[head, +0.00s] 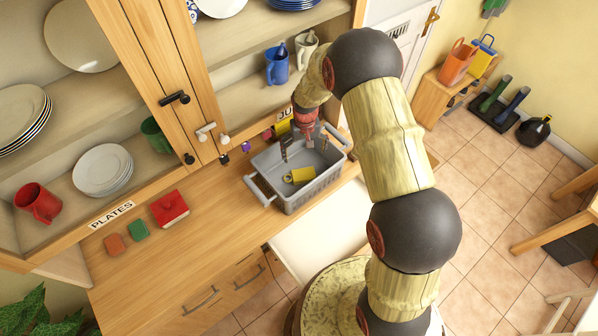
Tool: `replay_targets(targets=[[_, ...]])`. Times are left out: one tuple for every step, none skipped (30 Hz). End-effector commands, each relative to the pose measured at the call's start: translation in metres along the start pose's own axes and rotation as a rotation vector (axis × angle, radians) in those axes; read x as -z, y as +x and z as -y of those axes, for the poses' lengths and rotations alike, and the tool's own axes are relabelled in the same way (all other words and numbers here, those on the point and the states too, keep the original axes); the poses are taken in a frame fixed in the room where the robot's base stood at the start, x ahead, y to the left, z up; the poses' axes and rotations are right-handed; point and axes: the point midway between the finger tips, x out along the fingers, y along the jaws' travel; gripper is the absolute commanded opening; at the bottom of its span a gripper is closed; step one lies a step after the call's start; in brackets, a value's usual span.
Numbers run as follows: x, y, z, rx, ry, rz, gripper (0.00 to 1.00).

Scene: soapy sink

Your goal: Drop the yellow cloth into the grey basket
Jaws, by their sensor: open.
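The grey basket (325,182) stands on the wooden counter, with its top open and handles at its ends. A small yellow piece (298,176) lies inside it on the grey floor. I take it for the yellow cloth, though it is too small to be sure. My gripper (304,147) points down over the back part of the basket, with its fingers spread apart. The yellow piece lies in front of and below the fingers, apart from them. Nothing shows between the fingers.
A second yellow patch (282,129) shows behind my gripper, partly hidden. A red box (169,208) and green and orange blocks lie on the counter at left. Open cupboards with dishes stand behind. An open white drawer (318,240) juts out below the basket.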

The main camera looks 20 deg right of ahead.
Motion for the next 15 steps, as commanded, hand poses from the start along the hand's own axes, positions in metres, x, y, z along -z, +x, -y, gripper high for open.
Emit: replay_targets(targets=[[0.001,-0.004,0.000,0.000,0.000,-0.002,0.96],[0.001,-0.006,0.000,0.000,0.000,-0.003,0.96],[0.002,-0.011,0.000,0.000,0.000,-0.004,0.96],[0.002,-0.015,0.000,0.000,0.000,-0.005,0.96],[0.002,-0.020,0.000,0.000,0.000,-0.005,0.96],[0.002,-0.028,0.000,0.000,0.000,-0.005,0.96],[0.002,-0.034,0.000,0.000,0.000,-0.005,0.96],[0.002,-0.040,0.000,0.000,0.000,-0.005,0.96],[0.002,-0.049,0.000,0.000,0.000,-0.005,0.96],[0.002,-0.055,0.000,0.000,0.000,-0.006,0.96],[0.002,-0.061,0.000,0.000,0.000,-0.005,0.96],[0.002,-0.069,0.000,0.000,0.000,-0.005,0.96],[0.002,-0.075,0.000,0.000,0.000,-0.005,0.96],[0.001,-0.081,0.000,0.000,0.000,-0.004,0.96],[0.001,-0.087,0.000,0.000,0.000,-0.004,0.96]])
